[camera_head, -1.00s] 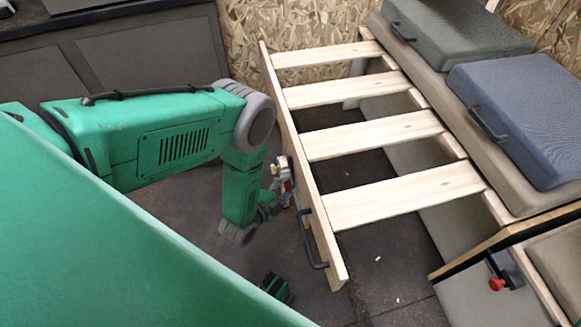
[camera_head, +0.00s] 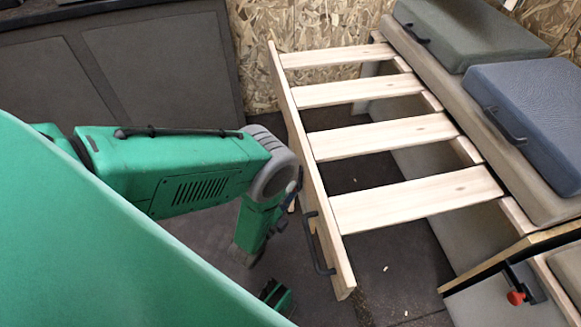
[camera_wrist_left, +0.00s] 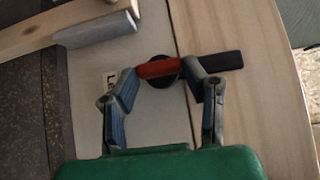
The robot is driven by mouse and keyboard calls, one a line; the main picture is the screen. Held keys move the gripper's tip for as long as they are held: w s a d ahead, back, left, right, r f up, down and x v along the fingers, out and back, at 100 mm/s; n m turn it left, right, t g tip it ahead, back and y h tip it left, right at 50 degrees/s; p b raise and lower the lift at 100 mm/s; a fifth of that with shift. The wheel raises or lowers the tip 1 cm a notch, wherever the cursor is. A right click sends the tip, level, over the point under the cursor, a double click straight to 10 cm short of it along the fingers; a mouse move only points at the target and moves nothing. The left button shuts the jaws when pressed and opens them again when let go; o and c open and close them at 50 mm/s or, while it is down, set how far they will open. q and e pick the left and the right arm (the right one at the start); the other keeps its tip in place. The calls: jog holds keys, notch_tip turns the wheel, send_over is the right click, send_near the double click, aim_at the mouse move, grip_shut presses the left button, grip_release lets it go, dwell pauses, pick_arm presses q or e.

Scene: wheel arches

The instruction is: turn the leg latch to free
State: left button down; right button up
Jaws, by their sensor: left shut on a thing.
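The leg latch (camera_wrist_left: 220,61) shows in the left wrist view as a short bar, red at its left end and black at its right, over a dark round pivot. It lies nearly level in the picture, across a pale panel and a wooden board. My left gripper (camera_wrist_left: 165,76) is shut on the latch, with a fingertip at either end of the red part. A label (camera_wrist_left: 108,78) beside the left finger is partly hidden. In the head view my left wrist hangs at the outer side of the slatted frame (camera_head: 312,175), and the latch is hidden there.
A dark handle (camera_head: 318,245) is on the frame's front rail, close to my left wrist. A red knob (camera_head: 516,297) is on the unit at lower right. Grey-green and blue cushions (camera_head: 530,110) lie at right. Dark floor (camera_head: 390,265) is open below the slats.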

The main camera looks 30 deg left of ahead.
pick_arm(q)
jog(key=shift+s+f, duration=0.1)
jog(key=shift+f, duration=0.1)
jog(key=c, duration=0.9)
grip_release()
jog(key=s, duration=0.7)
jog(key=shift+s, duration=0.2)
jog(key=shift+a, duration=0.1)
